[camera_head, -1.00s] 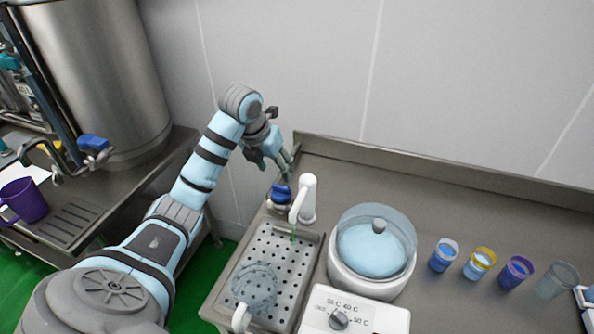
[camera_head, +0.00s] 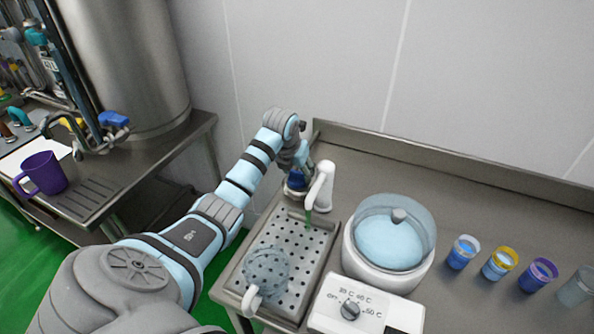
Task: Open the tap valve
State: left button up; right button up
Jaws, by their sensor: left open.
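The white tap (camera_head: 320,185) stands at the back of the perforated drip tray (camera_head: 325,250), with a short green piece at its spout. The blue valve knob (camera_head: 297,180) sits on a base just left of the tap. My left gripper (camera_head: 302,166) is open, right above and behind the knob. Its fingers partly overlap the knob in the picture, and I cannot tell whether they touch it. A clear glass vessel with a white handle (camera_head: 254,297) stands on the front of the tray. My right gripper is not in view.
Right of the tray stands a white warmer (camera_head: 382,280) with a lidded glass bowl and a temperature dial. Several small cups (camera_head: 463,252) line the right. On the left table are a purple mug (camera_head: 45,174) and a steel tank (camera_head: 130,70) with another blue-handled tap (camera_head: 113,119).

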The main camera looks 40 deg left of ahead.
pick_arm(q)
jog(key=c, duration=0.8)
jog(key=shift+m+h, duration=0.3)
jog(key=shift+m, duration=0.5)
jog(key=shift+c, duration=0.4)
jog(key=o, duration=0.9)
jog(key=shift+r, duration=0.1)
jog(key=v, duration=1.2)
